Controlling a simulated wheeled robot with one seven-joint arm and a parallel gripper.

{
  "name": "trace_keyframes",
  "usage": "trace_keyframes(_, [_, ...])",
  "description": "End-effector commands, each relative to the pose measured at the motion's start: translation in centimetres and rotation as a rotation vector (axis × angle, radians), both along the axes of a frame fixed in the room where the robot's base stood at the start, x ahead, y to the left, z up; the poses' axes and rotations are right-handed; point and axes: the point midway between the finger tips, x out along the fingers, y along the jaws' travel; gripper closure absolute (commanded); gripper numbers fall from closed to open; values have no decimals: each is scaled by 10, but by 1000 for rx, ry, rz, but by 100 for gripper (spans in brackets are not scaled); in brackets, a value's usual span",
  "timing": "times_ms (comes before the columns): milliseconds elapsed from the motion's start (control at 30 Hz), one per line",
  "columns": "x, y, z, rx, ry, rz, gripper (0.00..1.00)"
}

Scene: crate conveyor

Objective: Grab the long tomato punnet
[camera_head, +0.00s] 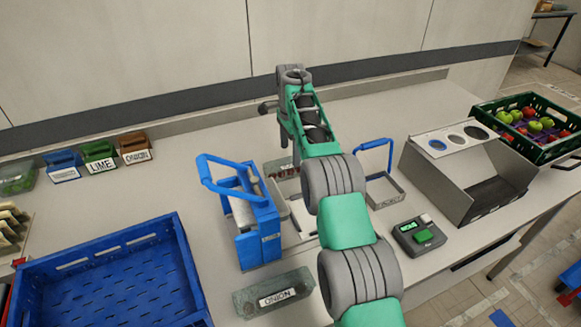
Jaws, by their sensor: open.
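My arm rises from the bottom right and reaches over the middle of the table. A clear tray with a label in dark red letters (283,168) lies behind the blue carrier, partly covered by my arm. I cannot read its label or tell whether it is the long tomato punnet. A long clear punnet labelled ONION (272,297) lies at the front of the table, left of my arm.
A blue crate (110,238) fills the front left. A blue-handled carrier (262,240) stands close left of my arm. To the right are a small green-button device (418,236), a grey metal bin (440,172) and a dark green fruit crate (490,107). Several labelled boxes (99,157) stand back left.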

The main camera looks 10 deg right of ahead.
Motion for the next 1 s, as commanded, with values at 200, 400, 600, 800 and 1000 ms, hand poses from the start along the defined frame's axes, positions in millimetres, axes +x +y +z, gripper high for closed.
trace_keyframes(200, [1, 0, -29, 0, 4, -7, 21])
trace_keyframes(400, [5, -2, -61, 0, 5, -6, 21])
trace_keyframes(600, [5, -2, -79, -1, 1, -5, 21])
trace_keyframes(800, [5, -2, -79, -1, 1, -4, 26])
trace_keyframes(1000, [5, -2, -78, -1, 1, -4, 42])
